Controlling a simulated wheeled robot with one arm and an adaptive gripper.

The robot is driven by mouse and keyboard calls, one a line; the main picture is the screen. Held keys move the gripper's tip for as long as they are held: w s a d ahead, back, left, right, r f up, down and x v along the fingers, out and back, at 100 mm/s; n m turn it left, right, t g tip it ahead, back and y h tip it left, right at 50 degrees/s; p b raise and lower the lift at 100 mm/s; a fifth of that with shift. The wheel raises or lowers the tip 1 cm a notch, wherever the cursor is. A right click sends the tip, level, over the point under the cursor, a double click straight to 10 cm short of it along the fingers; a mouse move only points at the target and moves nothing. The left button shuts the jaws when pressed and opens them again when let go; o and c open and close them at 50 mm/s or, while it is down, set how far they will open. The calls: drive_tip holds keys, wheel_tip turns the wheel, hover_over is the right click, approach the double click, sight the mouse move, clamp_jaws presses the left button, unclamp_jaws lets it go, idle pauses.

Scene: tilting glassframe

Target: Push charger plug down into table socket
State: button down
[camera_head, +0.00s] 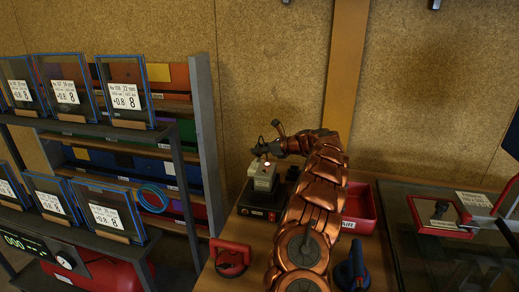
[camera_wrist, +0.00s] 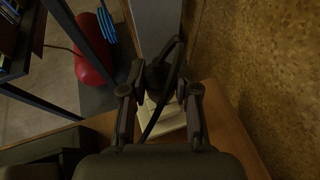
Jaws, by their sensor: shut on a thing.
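My gripper (camera_head: 267,148) is at the far part of the wooden table, above a pale grey block (camera_head: 263,176). In the wrist view its two fingers (camera_wrist: 160,88) are shut on a dark charger plug (camera_wrist: 157,73), with a black cable looping down in front. The pale block also shows below the plug in the wrist view (camera_wrist: 167,117). It stands on a low black box (camera_head: 258,212) with a small red light, which I take for the table socket. The plug's lower end and any socket opening are hidden, so I cannot tell whether they touch.
A red tray (camera_head: 359,214) lies right of my arm. A red-handled tool (camera_head: 231,258) and a blue one (camera_head: 351,268) are near the front. A rack of blue-framed glass panes (camera_head: 125,92) stands left, and a dark glass-topped fixture (camera_head: 440,250) right. A corkboard wall is behind.

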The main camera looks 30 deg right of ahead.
drive_tip(key=shift+f, duration=1.1)
idle(0.4)
drive_tip(key=c, duration=0.8)
unclamp_jaws()
drive_tip(key=shift+s, duration=0.1)
drive_tip(key=v, duration=1.1)
drive_tip(key=shift+s+d+r, duration=0.1)
drive_tip(key=shift+s+r, duration=0.1)
drive_tip(key=shift+s, duration=0.15)
